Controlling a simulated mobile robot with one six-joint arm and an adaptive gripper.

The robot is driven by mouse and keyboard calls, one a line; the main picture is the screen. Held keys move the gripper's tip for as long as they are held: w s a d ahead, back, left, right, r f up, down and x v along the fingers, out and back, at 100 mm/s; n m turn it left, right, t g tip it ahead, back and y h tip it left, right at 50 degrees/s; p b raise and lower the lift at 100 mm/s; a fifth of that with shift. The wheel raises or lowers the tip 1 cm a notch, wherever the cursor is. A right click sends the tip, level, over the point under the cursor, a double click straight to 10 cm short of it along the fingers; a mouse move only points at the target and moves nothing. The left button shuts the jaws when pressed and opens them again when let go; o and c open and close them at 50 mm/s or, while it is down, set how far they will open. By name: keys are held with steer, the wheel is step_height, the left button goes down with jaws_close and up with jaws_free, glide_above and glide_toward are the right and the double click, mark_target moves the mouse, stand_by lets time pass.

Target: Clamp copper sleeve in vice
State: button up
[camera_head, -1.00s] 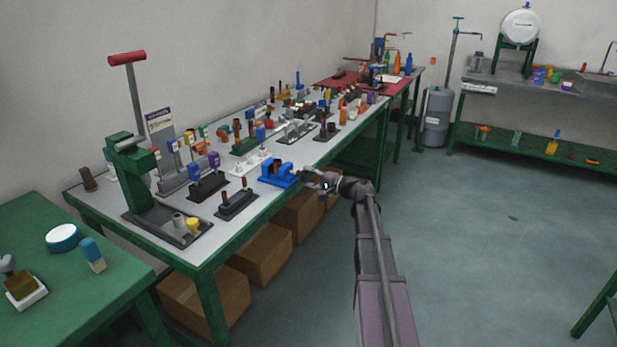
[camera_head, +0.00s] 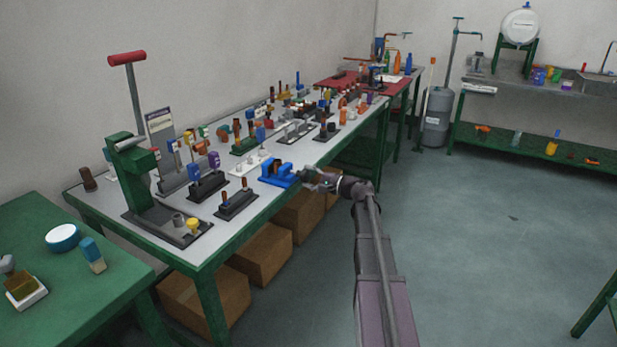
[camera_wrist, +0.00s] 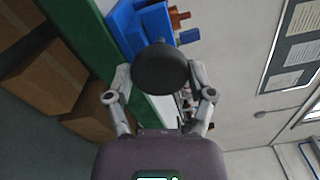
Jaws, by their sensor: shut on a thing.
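The blue vice (camera_head: 278,175) stands at the front edge of the long grey-topped bench in the head view. It also shows at the top of the wrist view (camera_wrist: 135,30). My gripper (camera_head: 317,181) is just right of the vice, at its outer end. In the wrist view my gripper (camera_wrist: 160,82) has its fingers closed on both sides of a dark round knob (camera_wrist: 160,66) in front of the vice. A copper-brown piece (camera_wrist: 179,19) shows beside the blue body; I cannot tell whether it sits between the jaws. The knob hides part of the vice.
Dark stands (camera_head: 237,205) and a green press (camera_head: 134,165) are left of the vice. More small tools crowd the bench behind it. Cardboard boxes (camera_head: 262,258) lie under the bench. The floor to the right (camera_head: 480,240) is clear.

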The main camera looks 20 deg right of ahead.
steer(key=shift+m, duration=1.4)
steer(key=o, duration=1.1)
steer(key=shift+a, duration=0.1)
steer(key=n, duration=0.5)
steer(key=shift+n, duration=0.3)
